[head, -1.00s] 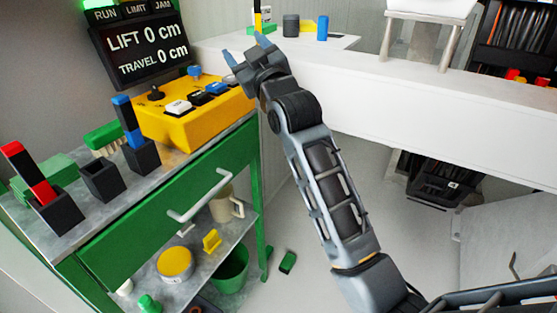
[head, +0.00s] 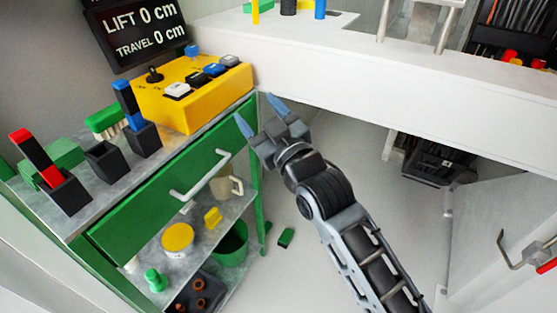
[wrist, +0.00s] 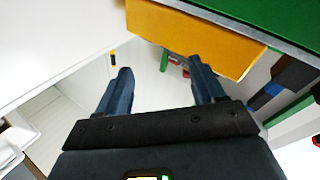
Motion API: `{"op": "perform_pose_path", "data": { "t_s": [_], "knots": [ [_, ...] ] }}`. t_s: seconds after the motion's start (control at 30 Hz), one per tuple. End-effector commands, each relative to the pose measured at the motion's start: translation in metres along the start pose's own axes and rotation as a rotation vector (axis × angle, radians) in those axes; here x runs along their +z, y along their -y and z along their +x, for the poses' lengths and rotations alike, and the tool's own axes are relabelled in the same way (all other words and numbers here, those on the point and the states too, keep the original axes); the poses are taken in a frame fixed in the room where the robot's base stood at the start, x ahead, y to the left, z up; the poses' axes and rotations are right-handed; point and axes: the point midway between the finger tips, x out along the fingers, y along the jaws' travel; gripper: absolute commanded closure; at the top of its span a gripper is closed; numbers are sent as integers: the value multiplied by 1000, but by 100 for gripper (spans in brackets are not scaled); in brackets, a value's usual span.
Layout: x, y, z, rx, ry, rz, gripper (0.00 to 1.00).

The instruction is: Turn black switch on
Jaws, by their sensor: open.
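A yellow control box (head: 188,115) sits on the green cabinet's top and carries a row of rocker switches. A black switch (head: 199,80) lies between a white switch (head: 177,91) and a blue switch (head: 214,70). Another dark-sided switch (head: 231,61) is at the right end. Their on or off positions are too small to tell. My gripper (head: 257,111) is open and empty, just right of and below the box's right end, apart from the switches. In the wrist view the box (wrist: 190,38) shows beyond the open fingers (wrist: 160,70); its switches are not visible there.
A white counter (head: 380,90) runs close behind and right of my gripper. The green cabinet (head: 130,205) has a drawer handle (head: 195,180) sticking out. A black joystick (head: 153,75) and blue knob (head: 192,50) rise from the box. Open floor (head: 320,150) lies under the counter.

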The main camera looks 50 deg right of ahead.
Motion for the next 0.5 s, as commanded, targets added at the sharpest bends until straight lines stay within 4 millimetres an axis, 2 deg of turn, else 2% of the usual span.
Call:
{"op": "perform_pose_path", "data": {
  "t_s": [0.3,0.5],
  "knots": [
    [13,19,-51,-46,40,47,32],
    [18,27,-77,-68,61,71,32]
  ]
}}
